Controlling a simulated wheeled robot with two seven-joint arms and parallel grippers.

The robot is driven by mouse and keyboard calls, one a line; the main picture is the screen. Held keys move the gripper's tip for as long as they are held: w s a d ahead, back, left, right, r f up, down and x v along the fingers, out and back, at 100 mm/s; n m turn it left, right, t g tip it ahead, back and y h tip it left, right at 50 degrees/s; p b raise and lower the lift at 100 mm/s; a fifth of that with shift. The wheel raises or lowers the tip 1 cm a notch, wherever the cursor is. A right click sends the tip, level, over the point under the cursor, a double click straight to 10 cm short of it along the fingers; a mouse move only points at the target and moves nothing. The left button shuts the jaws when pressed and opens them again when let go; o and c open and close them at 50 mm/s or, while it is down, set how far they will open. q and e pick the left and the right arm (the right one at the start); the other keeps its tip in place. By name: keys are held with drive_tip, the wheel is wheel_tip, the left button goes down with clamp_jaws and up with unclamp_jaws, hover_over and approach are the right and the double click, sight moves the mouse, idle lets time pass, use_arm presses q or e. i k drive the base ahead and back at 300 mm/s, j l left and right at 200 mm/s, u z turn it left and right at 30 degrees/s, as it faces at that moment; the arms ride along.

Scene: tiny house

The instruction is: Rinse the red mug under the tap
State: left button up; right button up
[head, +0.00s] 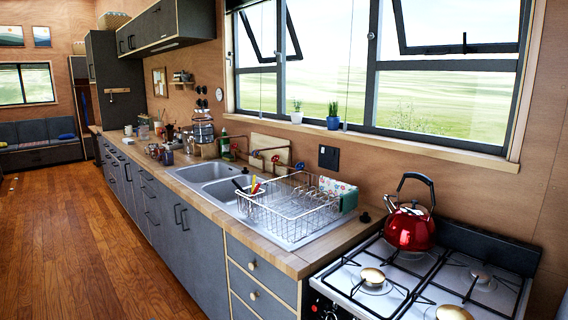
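I cannot make out a red mug for certain; the small items on the far counter are too small to tell. A double steel sink (203,173) is set in the wooden counter along the wall. At its back edge, a copper-coloured tap (291,151) with small red and blue parts stands against the wall. Its spout is hard to make out. Neither of my grippers is in view.
A wire dish rack (287,207) with utensils and a patterned cloth (337,190) stands on the drainer. A red kettle (409,229) sits on the gas stove (400,296) at right. Jars and bottles crowd the far counter. The wooden floor (75,235) at left is clear.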

sight(301, 166)
drive_tip(key=i+j, duration=0.15)
drive_tip(key=j, duration=0.2)
drive_tip(key=i+j, duration=0.2)
drive_tip(key=j, duration=0.2)
drive_tip(key=i+j, duration=0.15)
drive_tip(key=j, duration=0.2)
drive_tip(key=z, duration=0.05)
